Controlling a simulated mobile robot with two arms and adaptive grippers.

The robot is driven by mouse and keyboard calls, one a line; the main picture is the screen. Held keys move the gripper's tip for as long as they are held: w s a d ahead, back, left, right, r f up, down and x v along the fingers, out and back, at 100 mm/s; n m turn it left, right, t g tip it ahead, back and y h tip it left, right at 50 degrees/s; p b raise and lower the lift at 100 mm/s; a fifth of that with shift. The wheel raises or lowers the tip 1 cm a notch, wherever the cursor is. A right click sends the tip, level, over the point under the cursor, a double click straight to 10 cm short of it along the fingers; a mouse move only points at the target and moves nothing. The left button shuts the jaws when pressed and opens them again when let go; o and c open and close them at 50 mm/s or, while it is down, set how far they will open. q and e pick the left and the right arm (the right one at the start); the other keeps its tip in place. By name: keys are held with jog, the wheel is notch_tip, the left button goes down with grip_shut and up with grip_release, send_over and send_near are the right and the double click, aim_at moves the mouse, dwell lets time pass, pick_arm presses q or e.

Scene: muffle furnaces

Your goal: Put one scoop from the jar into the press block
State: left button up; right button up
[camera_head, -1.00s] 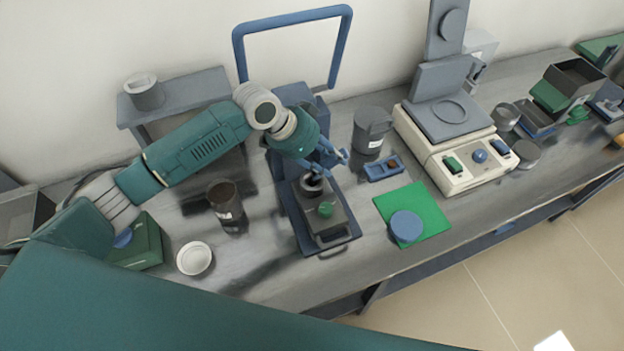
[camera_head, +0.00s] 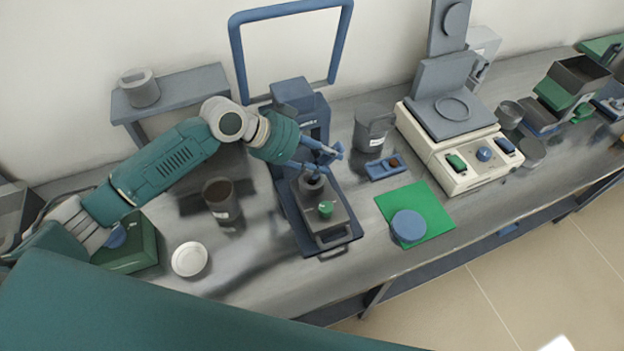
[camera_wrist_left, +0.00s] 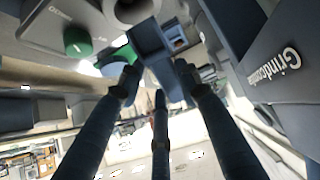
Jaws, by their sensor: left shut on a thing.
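The press block (camera_head: 338,222) is a grey block with a green knob and a round dark opening on top. It stands on a blue-framed press base at the middle of the bench, and its knob side shows in the wrist view (camera_wrist_left: 45,32). The jar (camera_head: 222,200) is dark, open and labelled, upright to the left of the press block. My left gripper (camera_head: 325,157) is just above and behind the block's opening. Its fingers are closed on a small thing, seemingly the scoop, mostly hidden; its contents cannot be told. My right gripper is not in view.
A blue tray (camera_head: 376,172) with a brown piece, a grey canister (camera_head: 372,130) and a balance (camera_head: 455,150) stand to the right. A green mat (camera_head: 432,205) bears a blue disc. A white dish (camera_head: 190,259) lies front left. A tall blue frame (camera_head: 235,60) rises behind.

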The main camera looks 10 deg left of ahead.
pick_arm(q)
jog(key=shift+s+a+f+b, duration=0.1)
jog(key=shift+a+b, duration=0.05)
jog(key=shift+b, duration=0.6)
jog(key=shift+s+a+r+t+h+b, duration=0.25)
jog(key=shift+a+t+h+b, duration=0.45)
jog(key=shift+b, duration=1.3)
jog(key=shift+d+h, duration=0.2)
jog(key=shift+h, duration=0.1)
jog(key=shift+r, duration=0.1)
jog(key=shift+s+d, duration=0.15)
jog(key=shift+s, duration=0.1)
